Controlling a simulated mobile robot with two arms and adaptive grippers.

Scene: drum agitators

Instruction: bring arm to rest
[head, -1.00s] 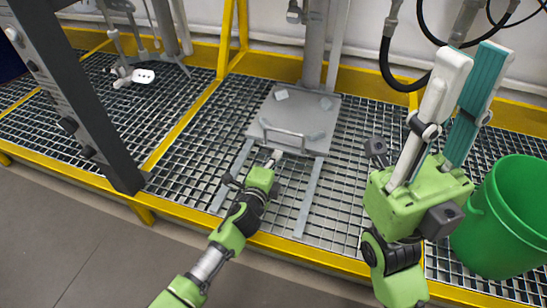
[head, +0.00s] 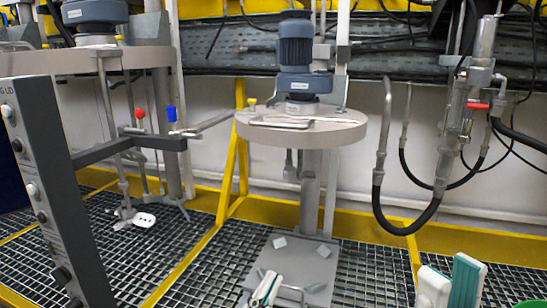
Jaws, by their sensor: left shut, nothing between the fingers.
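My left gripper (head: 264,288) is at the bottom edge, its pale and teal fingers shut and empty. It overlaps the left part of the grey base plate (head: 312,262) in the picture, next to the plate's bar handle (head: 292,292). I cannot tell whether it touches the handle. My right gripper (head: 450,276) shows at the bottom right as a white finger and a teal finger, standing upright with a gap between them. Nothing is between them. Both wrists and arms are below the picture.
An agitator with a blue motor (head: 297,52) on a round beige lid (head: 300,128) stands behind the plate. A dark grey panel post (head: 62,205) with an arm is at left. Hoses (head: 405,225) hang at right. Part of a green bucket (head: 531,303) shows at bottom right. Grating (head: 190,265) is open.

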